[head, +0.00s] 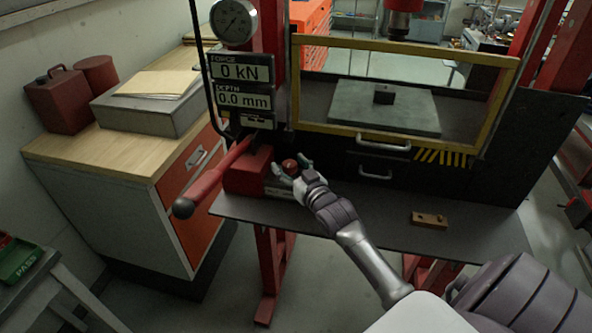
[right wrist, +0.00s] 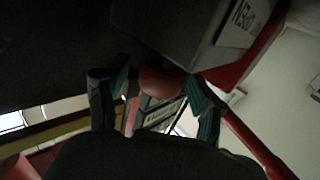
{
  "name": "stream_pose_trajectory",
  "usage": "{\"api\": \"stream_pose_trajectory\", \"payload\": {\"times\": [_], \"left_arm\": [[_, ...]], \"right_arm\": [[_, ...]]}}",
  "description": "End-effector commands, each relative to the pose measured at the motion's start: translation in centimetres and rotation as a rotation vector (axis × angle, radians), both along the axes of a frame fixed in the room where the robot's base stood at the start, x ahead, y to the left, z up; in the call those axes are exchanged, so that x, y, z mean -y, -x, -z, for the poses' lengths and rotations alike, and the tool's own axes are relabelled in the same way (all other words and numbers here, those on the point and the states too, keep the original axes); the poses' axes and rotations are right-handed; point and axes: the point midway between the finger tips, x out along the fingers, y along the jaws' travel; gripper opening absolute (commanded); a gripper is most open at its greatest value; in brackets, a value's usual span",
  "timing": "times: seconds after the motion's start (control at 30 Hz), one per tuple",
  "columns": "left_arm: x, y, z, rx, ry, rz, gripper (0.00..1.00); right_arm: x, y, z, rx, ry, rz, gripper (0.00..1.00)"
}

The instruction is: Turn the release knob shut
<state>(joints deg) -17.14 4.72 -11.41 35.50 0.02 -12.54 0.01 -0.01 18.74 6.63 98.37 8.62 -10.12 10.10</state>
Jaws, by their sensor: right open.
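The release knob (head: 290,165) is a small round red knob beside the red pump block of the press. My right gripper (head: 292,169) reaches it from the front right, with its teal-padded fingers open. In the right wrist view the knob (right wrist: 162,82) shows as a dark red round shape between the spread fingers of the right gripper (right wrist: 155,92). I cannot tell whether either finger touches it. The knob's turned position cannot be made out. My left gripper is not in view.
A red pump lever (head: 215,178) slants out to the left of the block. A yellow-framed guard (head: 408,131) with a handle stands behind. A wooden block (head: 429,220) lies on the dark shelf (head: 370,226). Displays (head: 241,71) read 0 kN and 0.0 mm. A wooden-topped cabinet (head: 135,160) stands left.

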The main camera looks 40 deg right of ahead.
Motion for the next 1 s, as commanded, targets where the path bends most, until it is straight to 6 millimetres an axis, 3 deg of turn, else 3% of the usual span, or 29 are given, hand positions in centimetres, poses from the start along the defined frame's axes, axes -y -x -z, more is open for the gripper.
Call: {"api": "stream_pose_trajectory", "payload": {"times": [0.53,0.7,1.0], "left_arm": [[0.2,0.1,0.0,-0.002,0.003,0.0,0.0],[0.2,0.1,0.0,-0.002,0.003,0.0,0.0],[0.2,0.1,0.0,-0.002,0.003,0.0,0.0]], "right_arm": [[-0.9,10.0,0.1,-0.003,-0.001,0.0,0.68],[-1.1,11.4,0.0,0.0,-0.001,0.0,0.68],[-1.1,11.6,0.0,0.0,-0.001,0.0,0.68]]}}
